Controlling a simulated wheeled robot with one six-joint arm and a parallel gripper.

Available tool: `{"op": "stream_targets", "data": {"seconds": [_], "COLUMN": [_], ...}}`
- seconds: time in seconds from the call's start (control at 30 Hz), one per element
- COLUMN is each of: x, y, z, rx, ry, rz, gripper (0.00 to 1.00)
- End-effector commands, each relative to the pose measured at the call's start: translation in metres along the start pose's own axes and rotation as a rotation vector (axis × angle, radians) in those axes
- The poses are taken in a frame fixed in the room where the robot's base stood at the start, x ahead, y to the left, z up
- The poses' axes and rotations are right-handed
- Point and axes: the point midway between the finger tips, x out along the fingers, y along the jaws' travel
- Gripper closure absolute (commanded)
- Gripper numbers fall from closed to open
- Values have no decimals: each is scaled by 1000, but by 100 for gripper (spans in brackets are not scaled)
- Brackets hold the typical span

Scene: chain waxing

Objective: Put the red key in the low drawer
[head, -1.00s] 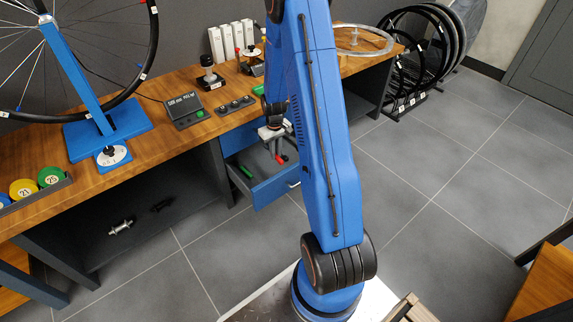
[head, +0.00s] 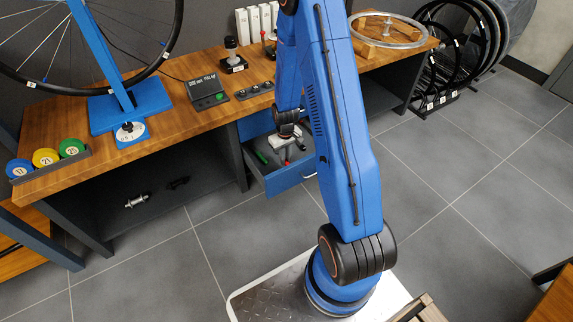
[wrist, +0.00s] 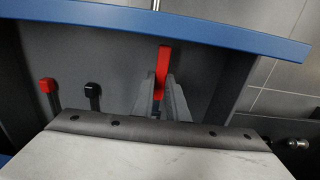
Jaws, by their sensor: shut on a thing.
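The red key (wrist: 162,66) is held upright-looking between the two fingers of my gripper (wrist: 160,98) in the wrist view. It shows as a small red spot in the head view (head: 287,163). The low drawer (head: 292,181) is pulled open under the workbench, with its blue front facing the room. My gripper (head: 288,150) is over the open drawer in the head view. In the wrist view the drawer's blue front edge (wrist: 200,28) runs across the top. I cannot tell whether the key touches the drawer floor.
A red-headed item (wrist: 47,86) and a black-headed item (wrist: 92,90) lie in the drawer to the left in the wrist view. A green item (head: 262,157) lies in it in the head view. The closed upper drawer (head: 257,125) is above. The floor in front is clear.

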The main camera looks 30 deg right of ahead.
Motion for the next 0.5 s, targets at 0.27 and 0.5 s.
{"op": "stream_targets", "data": {"seconds": [0.27,0.5], "x": [16,44], "y": [0,0], "z": [0,0], "rx": [0,0], "ry": [-1,-2], "rz": [0,0], "gripper": [100,100]}}
